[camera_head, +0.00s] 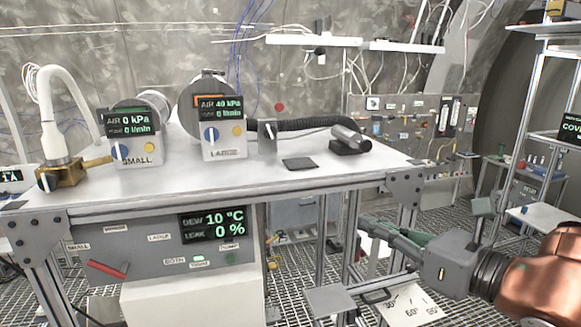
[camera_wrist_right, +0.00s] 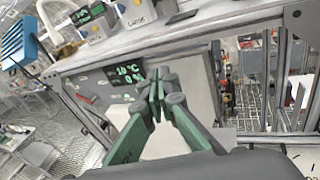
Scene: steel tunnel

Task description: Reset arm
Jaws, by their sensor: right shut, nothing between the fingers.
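My right arm comes in from the right in the head view. Its gripper (camera_head: 372,224) is in front of the steel bench (camera_head: 300,178), below the tabletop at its right end. In the right wrist view the green fingers of the right gripper (camera_wrist_right: 156,98) meet at their tips, with nothing between them. Behind them are the bench's front panel and its display (camera_wrist_right: 125,76), which reads 10 °C. My left gripper is in neither view.
On the bench stand the SMALL unit (camera_head: 137,135), the LARGE unit (camera_head: 222,130), a black hose (camera_head: 295,125) and a grey cylinder (camera_head: 350,138). A red lever (camera_head: 105,269) sits on the front panel. A small plate with angle marks (camera_head: 405,305) is low, below my right gripper.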

